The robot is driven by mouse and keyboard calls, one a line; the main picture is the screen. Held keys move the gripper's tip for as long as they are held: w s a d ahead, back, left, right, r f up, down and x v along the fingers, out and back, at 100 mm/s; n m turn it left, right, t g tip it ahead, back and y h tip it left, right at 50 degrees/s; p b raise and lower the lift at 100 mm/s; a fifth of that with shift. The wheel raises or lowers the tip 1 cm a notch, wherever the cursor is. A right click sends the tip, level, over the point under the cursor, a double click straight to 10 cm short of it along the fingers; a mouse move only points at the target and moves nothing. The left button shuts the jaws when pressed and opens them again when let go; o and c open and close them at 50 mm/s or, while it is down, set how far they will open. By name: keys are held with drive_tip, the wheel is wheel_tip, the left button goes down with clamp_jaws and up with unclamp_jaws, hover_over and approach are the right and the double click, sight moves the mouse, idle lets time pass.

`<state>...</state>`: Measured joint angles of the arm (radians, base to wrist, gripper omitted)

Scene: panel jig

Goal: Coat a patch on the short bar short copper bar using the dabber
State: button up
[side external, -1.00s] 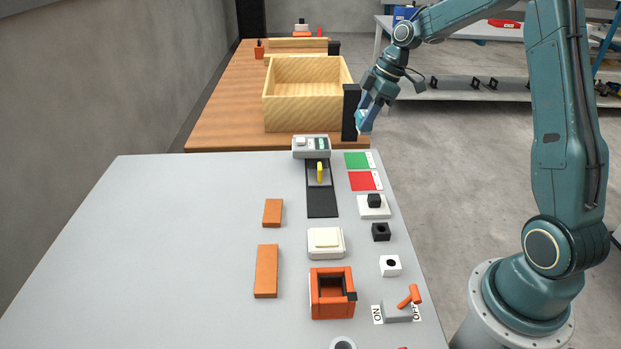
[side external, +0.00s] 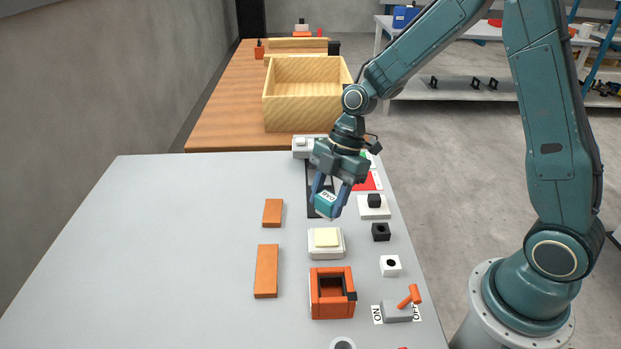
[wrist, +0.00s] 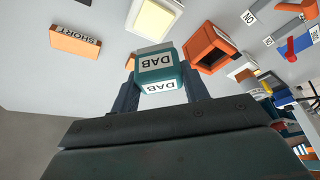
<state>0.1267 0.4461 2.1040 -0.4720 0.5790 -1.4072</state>
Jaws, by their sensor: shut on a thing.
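My gripper (side external: 327,201) is shut on the teal dabber (side external: 325,207), whose white DAB labels show in the wrist view (wrist: 157,68). It holds the dabber tilted in the air over the table, near the white tray with the cream pad (side external: 326,238). The short copper bar (side external: 272,212) lies flat on the table to the left of the dabber. Its SHORT label shows in the wrist view (wrist: 75,42). A longer copper bar (side external: 266,270) lies nearer the side camera. Only a bit of it shows behind the dabber in the wrist view. I cannot make out any coating on the short bar.
An orange open box (side external: 332,306) and a lever switch (side external: 398,312) stand at the front right. A black block (side external: 381,231) and a white block (side external: 390,266) sit along the right edge. A wooden bin (side external: 308,108) stands behind. The table's left side is clear.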

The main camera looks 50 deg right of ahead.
drive_tip(key=shift+f, duration=0.2)
drive_tip(key=shift+f, duration=2.8)
drive_tip(key=shift+f, duration=0.65)
idle(0.9)
drive_tip(key=shift+r, duration=0.1)
drive_tip(key=shift+r, duration=3.5)
drive_tip(key=m, duration=0.1)
drive_tip(key=w+m+t, duration=0.1)
drive_tip(key=m, duration=0.1)
drive_tip(key=w+d+m+t, duration=0.1)
drive_tip(key=m, duration=0.1)
drive_tip(key=shift+d+f, duration=0.1)
drive_tip(key=shift+f, duration=0.25)
drive_tip(key=w+d+m+t+h, duration=0.2)
drive_tip(key=w+d+m+h, duration=0.2)
drive_tip(key=m, duration=0.8)
drive_tip(key=shift+w+d+r+m+t, duration=0.2)
drive_tip(key=shift+w+r+m+t, duration=0.1)
drive_tip(key=shift+r+m, duration=0.1)
